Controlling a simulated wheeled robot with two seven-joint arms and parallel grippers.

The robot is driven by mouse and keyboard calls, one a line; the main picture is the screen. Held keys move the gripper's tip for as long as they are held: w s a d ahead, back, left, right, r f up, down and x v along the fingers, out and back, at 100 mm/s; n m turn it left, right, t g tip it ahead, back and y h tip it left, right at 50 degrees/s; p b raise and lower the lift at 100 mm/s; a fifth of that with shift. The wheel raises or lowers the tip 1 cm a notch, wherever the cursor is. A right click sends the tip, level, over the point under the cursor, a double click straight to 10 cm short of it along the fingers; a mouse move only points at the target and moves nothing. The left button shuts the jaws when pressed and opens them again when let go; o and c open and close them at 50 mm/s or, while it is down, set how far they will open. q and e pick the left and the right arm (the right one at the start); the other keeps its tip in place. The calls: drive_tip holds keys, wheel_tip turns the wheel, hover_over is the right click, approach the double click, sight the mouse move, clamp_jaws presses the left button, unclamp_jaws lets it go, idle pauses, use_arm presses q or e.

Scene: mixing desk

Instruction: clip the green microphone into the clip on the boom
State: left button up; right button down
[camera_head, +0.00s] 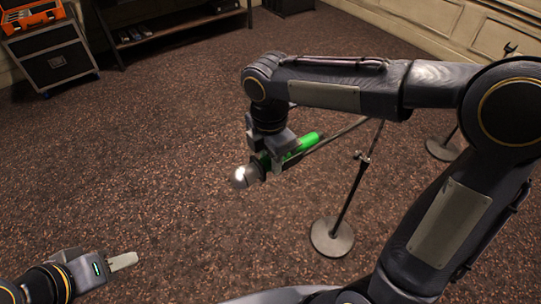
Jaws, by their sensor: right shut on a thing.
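The green microphone (305,143) has a green body and a silver ball head (245,176). My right gripper (273,160) is shut on it near its middle and holds it above the floor, with the head at lower left. The boom (340,132) slopes up to the right from the microphone on a stand with a round base (332,236). The clip is hidden by the gripper and microphone, so I cannot tell whether the microphone sits in it. My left gripper (124,261) is at the lower left, far from the microphone; I cannot tell whether its fingers are apart.
A second stand with a round base (442,149) stands at the right, partly behind my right arm. A black case (55,62) with an orange toolbox (40,16) is at the upper left beside a dark shelf (170,28). The carpet (130,170) at the left is clear.

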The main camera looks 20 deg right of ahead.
drive_tip(key=c, duration=0.6)
unclamp_jaws()
drive_tip(key=shift+o, duration=0.2)
drive_tip(key=shift+r, duration=0.1)
drive_tip(key=shift+r+p, duration=3.3)
drive_tip(key=shift+r, duration=0.2)
